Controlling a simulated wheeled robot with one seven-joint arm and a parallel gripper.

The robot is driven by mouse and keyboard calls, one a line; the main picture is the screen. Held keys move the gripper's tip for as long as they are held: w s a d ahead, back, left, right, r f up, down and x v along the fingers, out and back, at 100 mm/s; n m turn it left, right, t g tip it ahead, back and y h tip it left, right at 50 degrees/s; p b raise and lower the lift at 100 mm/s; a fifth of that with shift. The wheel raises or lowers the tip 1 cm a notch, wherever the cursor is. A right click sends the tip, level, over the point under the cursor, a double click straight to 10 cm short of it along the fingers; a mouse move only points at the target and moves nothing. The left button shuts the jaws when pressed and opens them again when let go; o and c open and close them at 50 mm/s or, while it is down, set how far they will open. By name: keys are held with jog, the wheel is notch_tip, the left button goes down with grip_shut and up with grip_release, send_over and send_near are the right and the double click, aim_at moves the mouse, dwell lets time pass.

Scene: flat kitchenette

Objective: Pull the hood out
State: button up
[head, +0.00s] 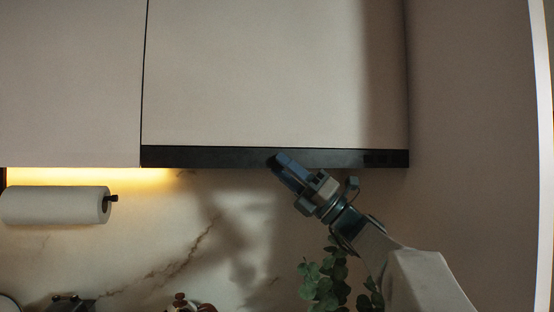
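The hood (215,157) shows in the head view as a long, thin black strip along the bottom of the upper cabinet. It looks flush with the cabinet front. My gripper (279,162) is at the hood's lower edge, a little right of the strip's middle, pointing up and left. Its tip overlaps the strip in the picture; I cannot tell whether it touches. The fingers are seen from behind and the side, so their opening is hidden.
Pale upper cabinets (270,75) fill the top. A paper towel roll (55,205) hangs at the left under a lit strip. A green plant (325,280) stands below my arm. A plain wall (470,150) closes the right side.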

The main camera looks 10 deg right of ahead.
jog(key=shift+x, duration=1.05)
grip_shut()
jog(key=shift+s+r, duration=0.1)
jog(key=shift+s, duration=0.05)
jog(key=shift+d, duration=0.15)
jog(key=shift+s, duration=0.1)
